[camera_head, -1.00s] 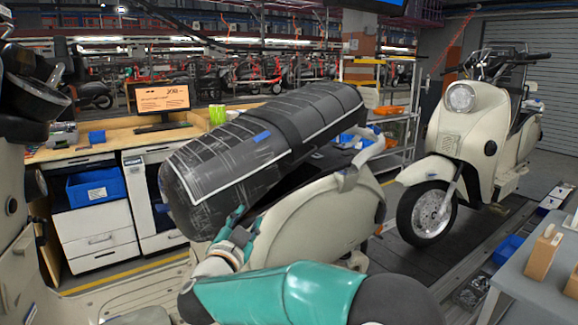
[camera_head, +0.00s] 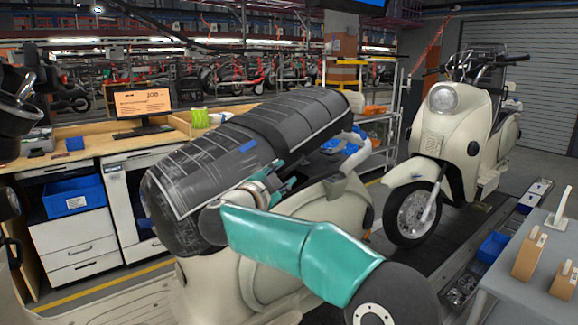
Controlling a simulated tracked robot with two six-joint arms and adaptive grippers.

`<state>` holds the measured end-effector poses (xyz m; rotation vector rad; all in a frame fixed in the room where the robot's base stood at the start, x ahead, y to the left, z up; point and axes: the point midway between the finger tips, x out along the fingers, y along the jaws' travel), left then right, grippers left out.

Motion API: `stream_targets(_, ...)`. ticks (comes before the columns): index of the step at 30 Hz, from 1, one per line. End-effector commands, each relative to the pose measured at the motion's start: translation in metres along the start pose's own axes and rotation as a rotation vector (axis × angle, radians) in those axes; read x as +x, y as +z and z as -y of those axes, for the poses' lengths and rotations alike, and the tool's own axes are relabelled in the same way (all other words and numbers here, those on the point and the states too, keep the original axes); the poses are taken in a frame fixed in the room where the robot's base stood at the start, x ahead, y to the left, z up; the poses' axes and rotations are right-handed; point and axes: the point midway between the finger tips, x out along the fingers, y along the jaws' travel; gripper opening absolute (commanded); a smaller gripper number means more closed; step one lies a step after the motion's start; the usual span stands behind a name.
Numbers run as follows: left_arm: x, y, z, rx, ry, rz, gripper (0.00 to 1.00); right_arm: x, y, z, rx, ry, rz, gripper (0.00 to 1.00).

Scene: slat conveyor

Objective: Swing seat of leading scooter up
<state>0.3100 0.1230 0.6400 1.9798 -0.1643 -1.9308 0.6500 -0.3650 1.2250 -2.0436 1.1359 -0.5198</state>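The near cream scooter (camera_head: 215,285) carries a long dark seat (camera_head: 205,175) with white lines, a blue tape tab and shiny wrap. The seat slants, with its left end lower in the picture and its right end higher. A dark gap shows between seat and body near the right end. My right gripper (camera_head: 279,178) is at the seat's near side, close to its lower edge around mid-length. Its teal fingers are partly hidden against the seat, so I cannot tell whether they touch it or are closed. My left gripper is not in view.
Another cream scooter (camera_head: 455,140) stands behind on the right. A workbench (camera_head: 95,145) with a monitor (camera_head: 143,103), drawers and a blue bin (camera_head: 73,197) is at left. A grey table (camera_head: 535,265) with cardboard blocks is at front right.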

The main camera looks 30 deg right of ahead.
Motion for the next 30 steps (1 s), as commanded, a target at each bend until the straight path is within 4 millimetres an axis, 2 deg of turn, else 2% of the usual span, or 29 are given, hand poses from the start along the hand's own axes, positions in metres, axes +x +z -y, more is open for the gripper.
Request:
stream_targets(3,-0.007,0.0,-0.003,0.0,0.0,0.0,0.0,0.021,-0.001,0.001,-0.002,0.001,-0.001,0.36)
stream_targets(7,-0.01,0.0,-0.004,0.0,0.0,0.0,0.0,0.034,0.0,0.001,-0.002,0.0,0.0,0.36)
stream_targets(19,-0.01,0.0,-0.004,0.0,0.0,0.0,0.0,0.042,0.0,0.0,-0.001,-0.001,0.001,0.36)
stream_targets(20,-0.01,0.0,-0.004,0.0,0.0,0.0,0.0,0.042,0.0,0.0,-0.001,-0.001,0.0,0.35)
stream_targets(26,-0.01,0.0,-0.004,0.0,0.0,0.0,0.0,0.042,0.0,0.0,-0.001,-0.001,0.0,0.01)
stream_targets(30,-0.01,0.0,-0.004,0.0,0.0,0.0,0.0,0.042,0.0,-0.001,-0.001,0.0,0.0,0.0)
